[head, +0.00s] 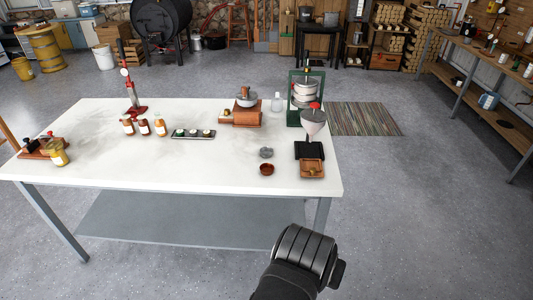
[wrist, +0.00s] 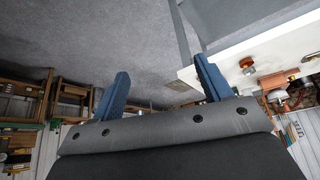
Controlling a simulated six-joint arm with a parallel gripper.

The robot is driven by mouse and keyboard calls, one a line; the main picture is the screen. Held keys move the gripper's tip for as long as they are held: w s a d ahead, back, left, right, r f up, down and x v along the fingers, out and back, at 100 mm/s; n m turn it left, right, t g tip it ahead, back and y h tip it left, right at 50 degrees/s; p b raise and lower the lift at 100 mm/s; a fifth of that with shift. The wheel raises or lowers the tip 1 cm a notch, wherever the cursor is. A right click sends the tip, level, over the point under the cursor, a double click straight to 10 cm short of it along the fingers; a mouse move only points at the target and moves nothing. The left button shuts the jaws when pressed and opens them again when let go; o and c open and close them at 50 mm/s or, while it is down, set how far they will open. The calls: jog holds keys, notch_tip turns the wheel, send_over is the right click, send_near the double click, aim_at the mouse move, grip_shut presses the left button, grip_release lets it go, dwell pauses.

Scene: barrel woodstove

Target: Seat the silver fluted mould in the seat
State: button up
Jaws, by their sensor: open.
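A small silver-grey fluted mould (head: 266,153) stands on the white table near its right end, in the head view. Just in front of it is a small dark red-brown bowl (head: 267,169). To their right lies a square wooden block (head: 311,169) with a hollow in its top, which may be the seat; I cannot tell for sure. My gripper (wrist: 162,70) is open and empty in the wrist view, its two blue fingers wide apart. It is off the table's edge, away from the mould. The head view shows my arm in front of the table, but not the fingers.
The table's front middle is clear.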

jog(key=w+d+r+m+t+h, duration=0.1)
jog(key=w+d+r+t, duration=0.1)
jog(key=w+d+r, duration=0.35)
jog(key=w+d+r+t+h, duration=0.1)
jog(key=w+d+r, duration=0.1)
jog(key=w+r, duration=0.55)
jog(key=w+d+r+m+t, duration=0.15)
jog(key=w+d+r, duration=0.25)
jog(key=w, duration=0.5)
jog(key=n+g+y, duration=0.3)
jog(key=n+y, duration=0.1)
jog(key=n, duration=0.3)
send_over(266, 150)
jog(key=s, duration=0.4)
notch_tip(266, 150, down, 30)
jog(key=shift+a+f, duration=0.1)
jog(key=shift+a, duration=0.05)
jog(key=shift+s+x, duration=0.2)
jog(key=shift+x, duration=2.95)
jog(key=shift+f, duration=0.1)
